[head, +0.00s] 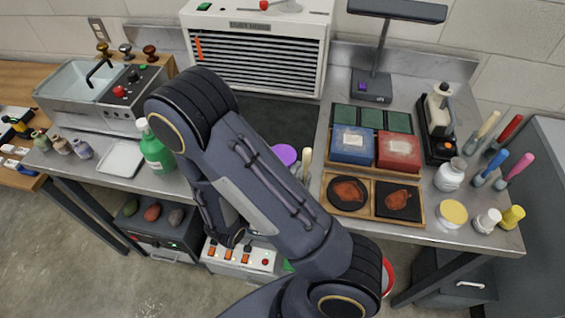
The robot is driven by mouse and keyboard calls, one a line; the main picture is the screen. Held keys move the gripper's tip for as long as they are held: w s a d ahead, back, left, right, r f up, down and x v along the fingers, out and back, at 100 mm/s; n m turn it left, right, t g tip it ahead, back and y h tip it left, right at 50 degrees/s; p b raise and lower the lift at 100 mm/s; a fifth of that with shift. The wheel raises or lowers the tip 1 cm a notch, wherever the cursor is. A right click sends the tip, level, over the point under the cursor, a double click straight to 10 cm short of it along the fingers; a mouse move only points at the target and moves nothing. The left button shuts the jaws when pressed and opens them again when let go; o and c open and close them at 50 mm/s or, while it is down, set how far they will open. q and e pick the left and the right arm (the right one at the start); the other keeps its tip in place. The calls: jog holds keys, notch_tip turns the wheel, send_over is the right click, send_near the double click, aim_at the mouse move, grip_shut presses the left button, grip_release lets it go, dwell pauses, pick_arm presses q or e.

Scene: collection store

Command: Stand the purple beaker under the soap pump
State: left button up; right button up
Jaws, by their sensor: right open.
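The purple beaker (284,153) shows as a purple round top just right of my right arm, near the middle of the bench. The arm hides its lower part. A green bottle with a white top (155,152), which looks like the soap pump, stands on the left part of the bench, beside a white tray. The beaker is well to the right of it. My right gripper (232,238) is low in the middle, in front of the bench edge, open and apart from both. Its fingertips are small and dark, partly lost against my arm. My left gripper is not in view.
A steel sink unit (100,95) stands behind. Wooden trays with boxes (370,148) fill the right side. A switch box (240,258) sits below the bench. My arm covers the bench middle.

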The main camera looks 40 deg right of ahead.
aim_at(289, 152)
jog(key=shift+x, duration=1.55)
jog(key=c, duration=0.7)
jog(key=shift+r, duration=0.1)
jog(key=shift+a+r+p, duration=0.1)
jog(key=shift+r+p, duration=1.4)
jog(key=shift+r, duration=7.3)
